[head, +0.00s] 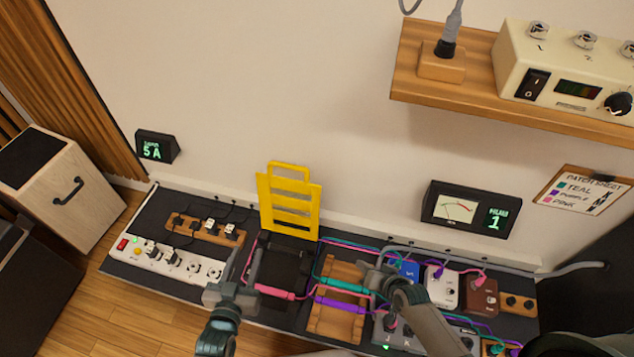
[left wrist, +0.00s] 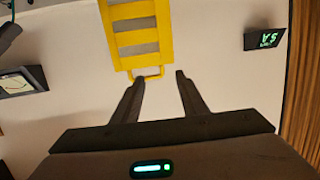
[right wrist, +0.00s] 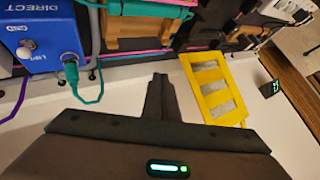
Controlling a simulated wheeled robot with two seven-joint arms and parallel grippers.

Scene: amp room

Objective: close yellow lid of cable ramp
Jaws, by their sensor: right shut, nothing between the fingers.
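The yellow slatted lid (head: 290,205) stands open and upright at the back of the black cable ramp base (head: 284,268), against the wall side. Its handle loop is at the top. My left gripper (head: 246,262) is open and empty, in front of the lid. In the left wrist view the lid (left wrist: 137,30) and its handle lie beyond the parted fingertips, apart from them. My right gripper (head: 368,272) is shut and empty, right of the ramp, over the wooden block's right side. In the right wrist view the lid (right wrist: 212,88) is right of the closed fingers.
A pink cable (head: 275,292) crosses the ramp base. Teal and purple cables cross a wooden block (head: 335,310). Several pedals, including a blue one (right wrist: 38,45), stand at right. A power strip (head: 165,260) lies at left. A wooden shelf (head: 440,85) overhangs the upper right.

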